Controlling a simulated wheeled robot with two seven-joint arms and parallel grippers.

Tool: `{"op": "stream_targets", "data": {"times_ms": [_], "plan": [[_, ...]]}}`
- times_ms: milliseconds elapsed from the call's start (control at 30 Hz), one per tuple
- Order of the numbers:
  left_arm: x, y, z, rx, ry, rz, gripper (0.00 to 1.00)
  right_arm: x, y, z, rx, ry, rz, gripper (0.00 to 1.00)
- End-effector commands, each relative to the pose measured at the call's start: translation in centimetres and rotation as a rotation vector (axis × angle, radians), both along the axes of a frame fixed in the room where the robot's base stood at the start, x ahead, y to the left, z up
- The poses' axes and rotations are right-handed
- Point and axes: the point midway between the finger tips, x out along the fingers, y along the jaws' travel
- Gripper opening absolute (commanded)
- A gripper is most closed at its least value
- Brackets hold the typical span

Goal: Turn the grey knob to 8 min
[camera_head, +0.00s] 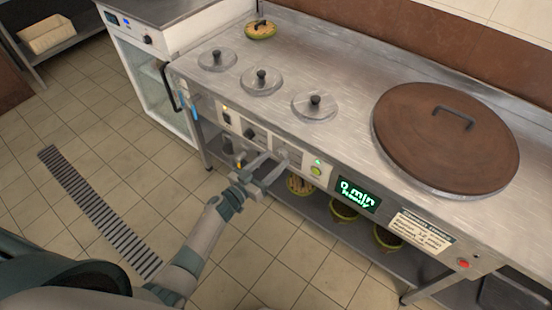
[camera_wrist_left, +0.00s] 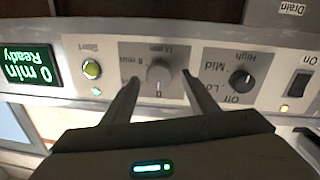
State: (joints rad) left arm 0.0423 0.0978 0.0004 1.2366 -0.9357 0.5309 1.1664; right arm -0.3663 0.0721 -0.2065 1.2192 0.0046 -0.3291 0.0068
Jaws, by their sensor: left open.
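The grey knob (camera_wrist_left: 158,75) is on the counter's front panel, with a dial scale around it whose markings include 0 and 8 min; it appears upside down in the left wrist view. My left gripper (camera_wrist_left: 160,84) is open, its two fingers on either side of the grey knob, apart from it as far as I can tell. My right gripper is not in view.
The green Start button (camera_wrist_left: 92,69) is beside the grey knob. On its other side are a black Off/Low/Mid/High knob (camera_wrist_left: 240,79) and a power switch (camera_wrist_left: 299,83). A large brown lid (camera_head: 440,150) and small steel lids (camera_head: 262,80) are on the counter.

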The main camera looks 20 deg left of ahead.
Motion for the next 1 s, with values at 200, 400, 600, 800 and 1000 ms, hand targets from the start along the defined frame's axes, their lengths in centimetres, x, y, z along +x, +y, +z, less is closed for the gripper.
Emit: {"op": "stream_targets", "data": {"times_ms": [200, 400, 600, 800, 1000], "plan": [[1.38, -0.68, 0.00, -0.001, 0.000, -0.001, 0.53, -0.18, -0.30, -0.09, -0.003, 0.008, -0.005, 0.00], [1.50, -0.73, -0.01, -0.001, 0.000, -0.001, 0.53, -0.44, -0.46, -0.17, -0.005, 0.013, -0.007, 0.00], [1.48, -0.72, 0.00, 0.000, 0.000, -0.001, 0.37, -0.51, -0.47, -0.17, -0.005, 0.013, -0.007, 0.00], [1.47, -0.72, 0.00, 0.000, 0.000, -0.001, 0.12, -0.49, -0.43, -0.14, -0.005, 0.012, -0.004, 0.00], [1.47, -0.71, 0.01, 0.013, -0.005, -0.001, 0.12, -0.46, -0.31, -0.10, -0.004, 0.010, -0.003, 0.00]]}}
